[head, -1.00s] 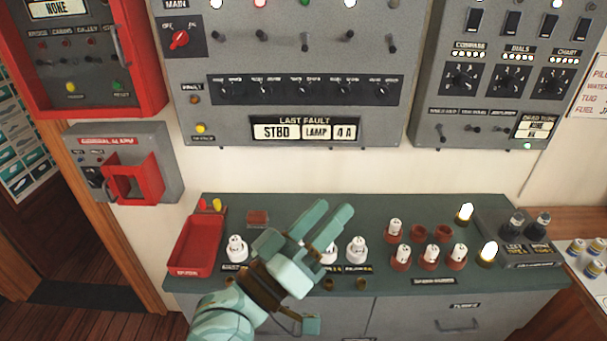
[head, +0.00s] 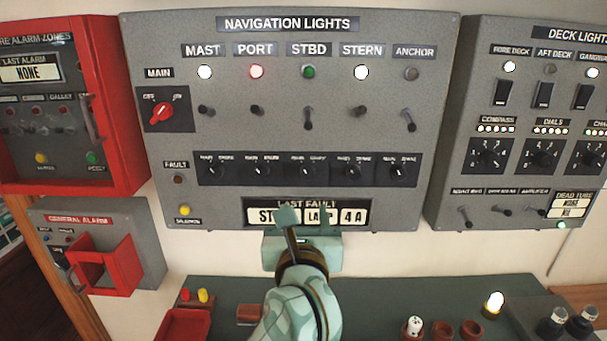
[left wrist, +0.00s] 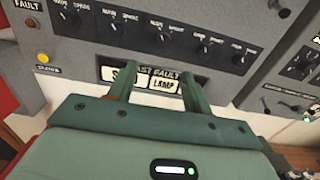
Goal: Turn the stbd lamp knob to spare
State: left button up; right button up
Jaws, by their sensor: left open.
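The stbd lamp knob (head: 313,171) is the small black middle knob in the row under the toggles on the navigation lights panel (head: 424,195). Its labels seem to read main and spare; I cannot tell which side its pointer faces. In the left wrist view the knob (left wrist: 160,38) is above and beyond the fingers. My left gripper (head: 307,220) is open and empty, in front of the last fault display (head: 363,215), below the knob and apart from it. Its spread fingers (left wrist: 156,80) also show in the left wrist view. My right gripper is in neither view.
Similar knobs sit close on both sides. The stbd toggle (head: 308,119) hangs above, under a green lamp (head: 308,72). A red main switch (head: 162,112) is at left. A counter (head: 370,290) with lamps and sockets lies below. A red guard box (head: 105,268) juts out at lower left.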

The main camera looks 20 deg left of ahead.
pick_arm(q)
send_near(308, 176)
jog(key=x, duration=0.5)
jog(key=shift+w+a, duration=0.15)
jog(key=shift+w, duration=0.1)
jog(key=shift+x, duration=1.1)
jog(key=shift+w, duration=0.55)
jog(key=shift+a, duration=0.15)
jog(key=c, duration=1)
jog(key=shift+p, duration=0.3)
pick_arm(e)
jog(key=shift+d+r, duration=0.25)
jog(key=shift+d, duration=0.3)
